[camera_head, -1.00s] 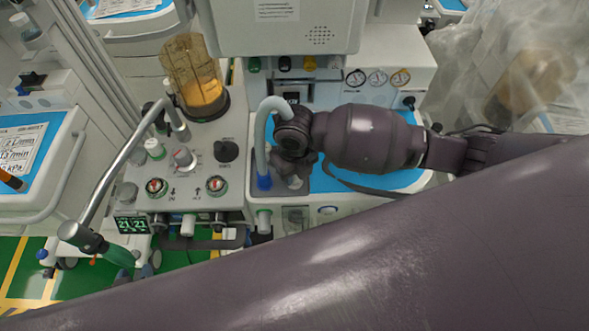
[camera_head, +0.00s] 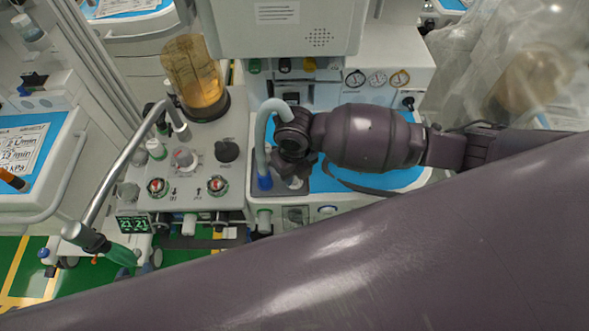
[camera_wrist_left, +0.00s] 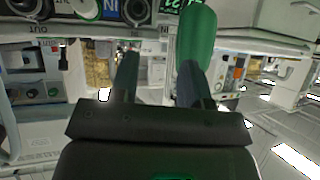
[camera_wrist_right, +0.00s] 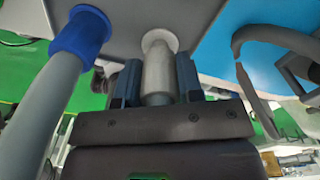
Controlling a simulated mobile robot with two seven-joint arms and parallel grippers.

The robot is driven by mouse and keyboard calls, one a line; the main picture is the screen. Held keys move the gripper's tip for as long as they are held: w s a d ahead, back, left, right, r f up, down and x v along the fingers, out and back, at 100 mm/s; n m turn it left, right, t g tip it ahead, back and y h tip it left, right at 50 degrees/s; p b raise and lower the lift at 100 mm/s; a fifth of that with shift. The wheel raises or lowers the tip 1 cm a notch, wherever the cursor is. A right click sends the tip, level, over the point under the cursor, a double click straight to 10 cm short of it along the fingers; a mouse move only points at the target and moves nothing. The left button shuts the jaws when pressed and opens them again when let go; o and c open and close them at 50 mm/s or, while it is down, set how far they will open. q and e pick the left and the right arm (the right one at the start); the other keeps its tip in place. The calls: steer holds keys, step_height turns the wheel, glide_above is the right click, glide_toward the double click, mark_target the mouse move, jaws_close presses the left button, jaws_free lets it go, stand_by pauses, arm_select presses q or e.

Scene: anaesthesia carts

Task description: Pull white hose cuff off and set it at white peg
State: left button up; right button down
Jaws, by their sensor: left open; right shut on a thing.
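My right gripper (camera_head: 294,172) is over the machine's grey recess, beside the blue hose cuff (camera_head: 264,182). In the right wrist view, the gripper (camera_wrist_right: 154,82) is shut around the pale white hose cuff (camera_wrist_right: 158,72), whose far end meets a wider white ring. The blue cuff (camera_wrist_right: 82,32) on the grey hose stands just left of it. The grey hose (camera_head: 262,130) arches up from the blue cuff towards my right gripper. My left gripper (camera_wrist_left: 158,75) is open in the left wrist view, with nothing between its fingers. I cannot single out the white peg.
A green bag (camera_wrist_left: 196,38) hangs close to my left gripper's right finger; it also shows in the head view (camera_head: 122,255). A metal tube (camera_head: 125,155) rises above it. The amber canister (camera_head: 195,75) and monitor (camera_head: 285,25) stand behind. My arm covers the lower right.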

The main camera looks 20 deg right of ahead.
steer(key=shift+f+b, duration=0.3)
steer(key=shift+f, duration=0.7)
stand_by(0.6)
steer(key=c, duration=0.7)
jaws_free()
steer(key=shift+r, duration=0.3)
step_height(320, 180, up, 9)
steer(key=shift+w+f, duration=0.1)
steer(key=shift+f, duration=0.1)
steer(key=shift+r, duration=0.85)
